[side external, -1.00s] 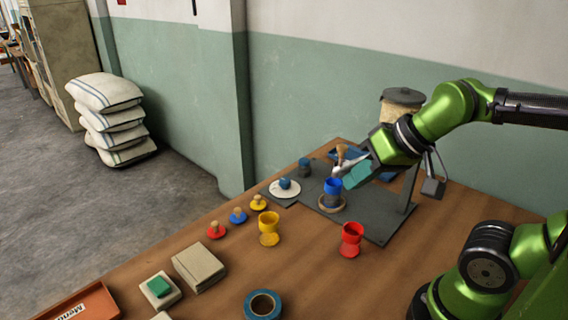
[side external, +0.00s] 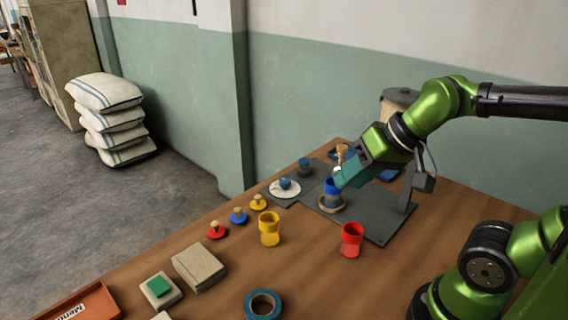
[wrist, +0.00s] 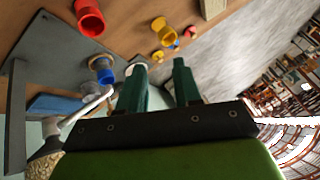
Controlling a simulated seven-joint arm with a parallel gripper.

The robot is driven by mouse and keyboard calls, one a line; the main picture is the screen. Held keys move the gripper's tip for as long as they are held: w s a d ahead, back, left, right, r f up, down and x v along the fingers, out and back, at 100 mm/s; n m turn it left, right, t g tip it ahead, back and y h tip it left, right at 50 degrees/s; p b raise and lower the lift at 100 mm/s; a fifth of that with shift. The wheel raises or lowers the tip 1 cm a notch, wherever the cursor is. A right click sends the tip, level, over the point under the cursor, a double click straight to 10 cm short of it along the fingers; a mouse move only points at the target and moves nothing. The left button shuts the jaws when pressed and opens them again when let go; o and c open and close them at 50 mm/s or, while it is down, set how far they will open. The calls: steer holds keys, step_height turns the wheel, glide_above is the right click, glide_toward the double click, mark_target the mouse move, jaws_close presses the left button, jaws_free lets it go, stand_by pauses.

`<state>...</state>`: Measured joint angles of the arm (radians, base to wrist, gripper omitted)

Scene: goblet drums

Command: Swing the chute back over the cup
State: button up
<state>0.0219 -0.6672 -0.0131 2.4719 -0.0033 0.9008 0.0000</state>
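The blue cup (side external: 331,185) stands upright on a round base on the dark board. It also shows in the wrist view (wrist: 106,76), left of my fingers. The pale tubular chute (wrist: 82,108) runs from the hopper side toward the blue cup, its end close beside the rim in the wrist view; I cannot tell whether it is over the opening. In the side view my gripper mostly hides the chute. My gripper (wrist: 157,66) is open, with a gap between its two teal fingers. In the side view my gripper (side external: 346,178) is beside and above the blue cup.
A yellow goblet (side external: 269,228) and a red goblet (side external: 351,240) stand in front of the board (side external: 375,220). A white dish (side external: 277,192) holding a small blue item lies left. The lidded hopper (side external: 398,103) and its post stand behind. The front table is mostly clear around the tape roll (side external: 262,305).

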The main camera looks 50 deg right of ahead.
steer(key=o, duration=0.4)
steer(key=w+d+r+m, duration=0.1)
steer(key=w+d, duration=0.1)
steer(key=w+d+r+m+g, duration=0.1)
steer(key=w+d, duration=0.2)
steer(key=w+d+r+g+h, duration=0.1)
steer(key=w+d, duration=0.1)
steer(key=w, duration=0.1)
steer(key=shift+d+r+m, duration=0.25)
steer(key=shift+r+m, duration=0.05)
steer(key=shift+m, duration=0.1)
step_height(320, 180, up, 7)
steer(key=m+g, duration=0.5)
steer(key=m, duration=0.5)
glide_above(343, 145)
steer(key=shift+h, duration=0.4)
step_height(343, 145, down, 16)
steer(key=shift+a, duration=0.15)
steer(key=shift+c, duration=0.4)
jaws_close()
